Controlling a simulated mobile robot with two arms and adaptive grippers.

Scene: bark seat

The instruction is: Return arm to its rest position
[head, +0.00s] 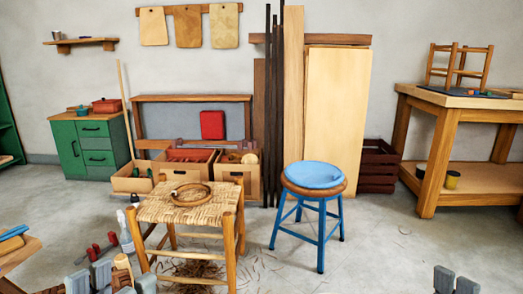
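My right gripper (456,283) shows only as two grey fingertips at the bottom right edge of the head view. They stand close together over bare floor, with nothing seen between them. My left gripper (90,278) shows as grey fingertips at the bottom left, left of the woven stool (205,212). A tan wooden post (122,264) and another grey block (145,284) are close beside it. I cannot tell whether the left fingers touch anything. The rest of both grippers is cut off by the frame. A coiled ring (191,194) lies on the woven seat.
A blue round stool (315,178) stands right of the woven one. A wooden workbench (437,158) is at the right, a green cabinet (95,147) at the back left. Red-handled tools (102,247) and a bottle (126,235) are near my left gripper. Floor at front right is clear.

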